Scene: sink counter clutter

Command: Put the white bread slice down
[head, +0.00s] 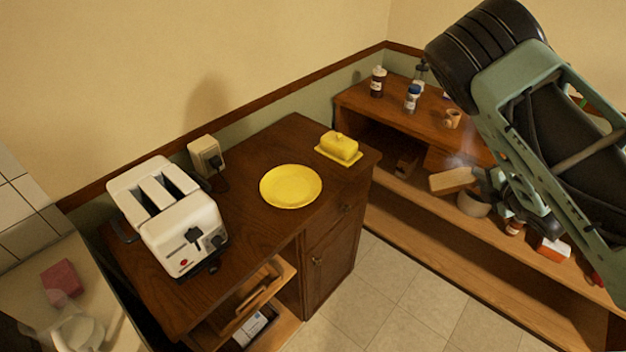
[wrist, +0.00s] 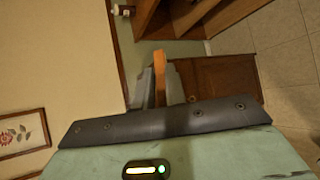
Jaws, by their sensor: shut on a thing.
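The bread slice (head: 451,181) is a pale, tan-edged slab in the head view. My gripper (head: 474,182) is shut on it and holds it up in the air, in front of the low shelf unit. In the wrist view the slice (wrist: 159,72) shows edge-on, as an orange-brown strip between the two grey fingers of my gripper (wrist: 160,88). The yellow plate (head: 291,186) lies empty on the wooden cabinet top, left of my gripper. The white toaster (head: 170,217) stands on the same top, further left.
A yellow butter dish (head: 339,147) sits at the back right of the cabinet top (head: 262,240). A wall socket (head: 206,155) is behind the toaster. Bottles (head: 377,82) and a small cup (head: 452,119) stand on the shelf unit. A sink with a pink sponge (head: 61,279) is at left.

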